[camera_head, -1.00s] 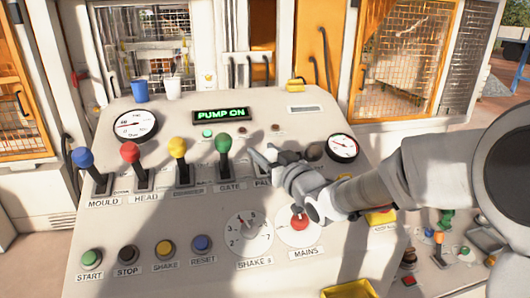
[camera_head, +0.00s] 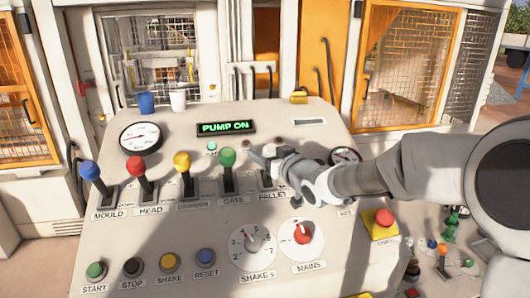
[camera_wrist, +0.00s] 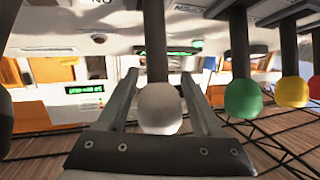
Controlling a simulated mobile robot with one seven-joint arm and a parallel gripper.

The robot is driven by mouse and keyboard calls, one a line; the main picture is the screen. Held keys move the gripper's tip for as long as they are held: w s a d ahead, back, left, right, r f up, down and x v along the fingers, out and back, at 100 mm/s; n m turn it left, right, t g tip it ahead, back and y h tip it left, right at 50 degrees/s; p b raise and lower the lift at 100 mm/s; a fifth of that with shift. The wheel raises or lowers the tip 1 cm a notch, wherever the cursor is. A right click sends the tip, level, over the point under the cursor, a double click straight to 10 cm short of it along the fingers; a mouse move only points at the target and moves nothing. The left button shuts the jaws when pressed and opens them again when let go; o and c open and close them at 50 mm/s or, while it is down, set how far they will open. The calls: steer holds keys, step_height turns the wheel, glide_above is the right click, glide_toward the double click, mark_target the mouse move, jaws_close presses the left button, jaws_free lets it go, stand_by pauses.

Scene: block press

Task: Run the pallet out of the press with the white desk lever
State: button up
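The white desk lever (camera_wrist: 160,108) has a round white knob on a dark stem. In the wrist view its knob stands between the two fingers of my gripper (camera_wrist: 160,85), with a narrow gap seeming to show on each side. My gripper looks open around it. In the head view my gripper (camera_head: 262,152) is over the lever marked PALLET (camera_head: 267,180); its knob is largely hidden there by the fingers. The press (camera_head: 155,60) stands behind the desk, and its inside is too small to read for the pallet.
The green lever (camera_head: 228,160) stands just left of my gripper, then yellow (camera_head: 182,163), red (camera_head: 137,166) and blue (camera_head: 90,172). The display (camera_head: 226,128) reads PUMP ON. A red stop button (camera_head: 383,218) sits under my arm. Two cups (camera_head: 178,98) stand at the desk's back edge.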

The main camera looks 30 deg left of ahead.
steer(key=shift+o, duration=0.6)
steer(key=shift+r, duration=0.15)
steer(key=shift+s+d, duration=0.1)
steer(key=shift+d, duration=0.05)
steer(key=v, duration=1.7)
steer(key=shift+b, duration=0.45)
steer(key=shift+s, duration=0.1)
